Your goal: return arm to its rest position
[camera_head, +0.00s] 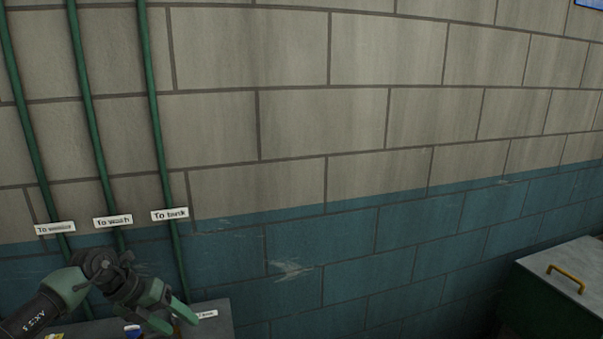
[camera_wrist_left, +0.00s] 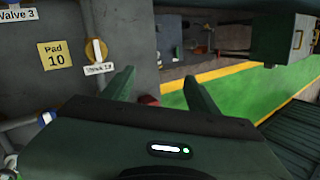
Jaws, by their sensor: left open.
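My left arm comes in at the lower left of the head view. Its gripper (camera_head: 186,318) has two green fingers that stand apart, with nothing seen between them. The gripper is in front of a grey surface (camera_head: 220,322) low by the wall. In the left wrist view the same gripper (camera_wrist_left: 160,88) shows its two open fingers. My right gripper is in neither view.
Green pipes (camera_head: 160,130) run down the block wall behind my left arm, with white labels such as "To wash" (camera_head: 113,220). A dark green box with a grey lid and yellow handle (camera_head: 566,279) stands at the lower right. Green floor with a yellow stripe (camera_wrist_left: 240,70) shows in the wrist view.

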